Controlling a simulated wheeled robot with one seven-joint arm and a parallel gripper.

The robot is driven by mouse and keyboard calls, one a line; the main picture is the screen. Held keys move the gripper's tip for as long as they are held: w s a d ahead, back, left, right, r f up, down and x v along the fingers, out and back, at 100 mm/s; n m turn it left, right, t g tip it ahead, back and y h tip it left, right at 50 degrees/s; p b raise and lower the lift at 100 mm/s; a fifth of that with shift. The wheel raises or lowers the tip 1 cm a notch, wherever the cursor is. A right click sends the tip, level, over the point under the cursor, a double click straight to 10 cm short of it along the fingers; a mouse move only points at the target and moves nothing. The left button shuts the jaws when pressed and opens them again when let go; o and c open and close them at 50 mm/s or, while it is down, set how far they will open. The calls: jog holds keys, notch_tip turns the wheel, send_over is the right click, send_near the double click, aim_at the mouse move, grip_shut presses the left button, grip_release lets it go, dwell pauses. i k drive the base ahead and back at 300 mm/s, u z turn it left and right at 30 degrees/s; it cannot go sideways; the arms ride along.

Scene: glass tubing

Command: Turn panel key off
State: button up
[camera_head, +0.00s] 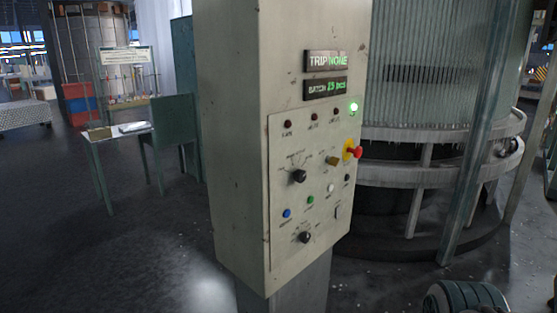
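A beige control panel (283,240) stands on a post in the middle of the view, its front turned to the right. A small brass-coloured piece (333,161) sticks out of it, left of the red mushroom button (357,152) on its yellow collar; it looks like the key. Its turn position is too small to read. A green lamp (353,107) glows at the panel's upper right. The displays read "TRIP NONE" (326,61) and "BATCH" (326,89) with a green value.
Black knobs (299,176) (305,237) and small coloured buttons surround the key. A large ribbed glass cylinder with a metal ring rail (400,175) stands close behind on the right. A small table (115,133) stands at left. Dark floor (110,250) at the front left is clear.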

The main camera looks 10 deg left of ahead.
aim_at(332, 161)
jog(key=u, duration=0.5)
jog(key=i, duration=1.35)
jog(key=z, duration=0.45)
